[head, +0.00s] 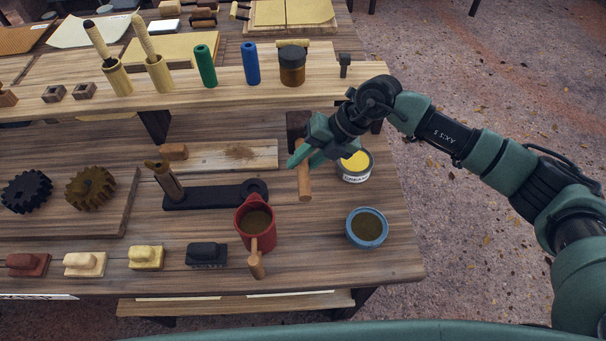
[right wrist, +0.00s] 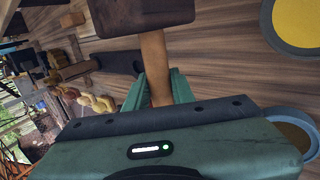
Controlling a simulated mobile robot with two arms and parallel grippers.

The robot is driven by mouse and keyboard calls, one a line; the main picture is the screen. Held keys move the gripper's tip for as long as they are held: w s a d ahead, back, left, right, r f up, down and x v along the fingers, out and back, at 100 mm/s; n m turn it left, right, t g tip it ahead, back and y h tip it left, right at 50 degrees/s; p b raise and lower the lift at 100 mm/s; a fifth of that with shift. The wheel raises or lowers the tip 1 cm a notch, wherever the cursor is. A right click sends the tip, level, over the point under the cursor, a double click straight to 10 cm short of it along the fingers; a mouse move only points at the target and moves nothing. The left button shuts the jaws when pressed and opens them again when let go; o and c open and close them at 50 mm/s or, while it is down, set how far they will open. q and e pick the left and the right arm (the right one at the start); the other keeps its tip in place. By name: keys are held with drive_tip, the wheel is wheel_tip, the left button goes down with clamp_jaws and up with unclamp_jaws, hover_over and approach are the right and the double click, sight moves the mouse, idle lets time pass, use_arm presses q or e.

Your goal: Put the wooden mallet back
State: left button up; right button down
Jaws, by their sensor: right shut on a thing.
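The wooden mallet has a dark brown block head (head: 297,124) and a light wooden handle (head: 304,184). In the head view it is at the right part of the bench, between the red pot and the raised shelf. My right gripper (head: 306,158) is shut on the handle, below the head. In the right wrist view the mallet head (right wrist: 140,12) is at the top and its handle (right wrist: 154,62) runs down between the green fingers (right wrist: 163,88). Whether the mallet touches the bench is hard to tell. My left gripper is not in view.
The tin with yellow contents (head: 354,166) stands just right of the mallet. A raised shelf (head: 215,88) with rollers and a brown jar (head: 292,66) runs behind. Bare wood lies around the blue tin.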

drive_tip(key=shift+w+f+p, duration=0.1)
drive_tip(key=shift+f+p, duration=0.3)
drive_tip(key=shift+f, duration=3.1)
drive_tip(key=c, duration=1.2)
unclamp_jaws()
drive_tip(key=shift+f, duration=0.1)
drive_tip(key=shift+d, duration=0.1)
drive_tip(key=b+v, duration=0.2)
drive_tip(key=v, duration=1)
